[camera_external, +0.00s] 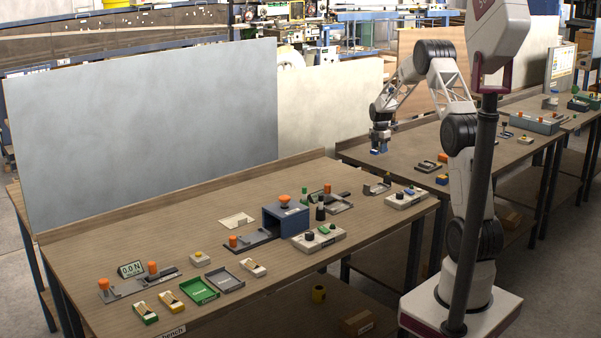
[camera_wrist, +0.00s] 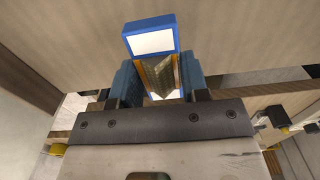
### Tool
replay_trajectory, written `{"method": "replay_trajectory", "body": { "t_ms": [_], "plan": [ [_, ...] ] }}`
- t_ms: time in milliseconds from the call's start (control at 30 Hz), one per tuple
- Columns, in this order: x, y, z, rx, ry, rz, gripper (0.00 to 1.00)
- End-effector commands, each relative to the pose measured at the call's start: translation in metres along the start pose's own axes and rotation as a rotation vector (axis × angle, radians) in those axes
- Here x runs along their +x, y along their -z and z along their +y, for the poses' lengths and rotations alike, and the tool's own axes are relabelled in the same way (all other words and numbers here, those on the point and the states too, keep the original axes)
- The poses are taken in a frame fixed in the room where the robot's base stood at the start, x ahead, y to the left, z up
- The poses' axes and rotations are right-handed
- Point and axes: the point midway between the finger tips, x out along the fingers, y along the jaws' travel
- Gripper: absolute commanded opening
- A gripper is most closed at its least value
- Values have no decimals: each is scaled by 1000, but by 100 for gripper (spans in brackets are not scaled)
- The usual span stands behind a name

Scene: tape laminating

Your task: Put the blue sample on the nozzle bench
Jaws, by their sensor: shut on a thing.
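My gripper (camera_external: 380,142) is shut on the blue sample (camera_external: 379,151) and holds it in the air above the far bench, near that bench's left end. In the wrist view the blue sample (camera_wrist: 150,38) shows a blue frame around a white face and sticks out beyond the gripper (camera_wrist: 158,80). The blue fingers stand on both sides of it. I cannot tell from the labels in view which bench is the nozzle bench; the near bench (camera_external: 130,220) has a front label that ends in "bench", its first part unreadable.
The near bench carries a blue box-like device (camera_external: 286,219), a green tray (camera_external: 199,291), a grey tray (camera_external: 225,279) and a small display (camera_external: 131,268). The far bench (camera_external: 408,147) carries orange-knobbed fixtures and a small blue piece (camera_external: 441,179). A grey panel (camera_external: 150,130) stands behind the near bench.

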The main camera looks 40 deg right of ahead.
Motion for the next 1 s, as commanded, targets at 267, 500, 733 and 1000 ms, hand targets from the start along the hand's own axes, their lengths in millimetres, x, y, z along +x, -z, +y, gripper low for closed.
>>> {"method": "replay_trajectory", "body": {
  "t_ms": [267,500,733,1000],
  "plan": [
    [0,-2,4,0,-1,0,18],
    [3,-2,4,0,0,0,18],
    [25,-2,4,0,2,1,18],
    [35,-2,4,0,0,0,18]
  ]
}}
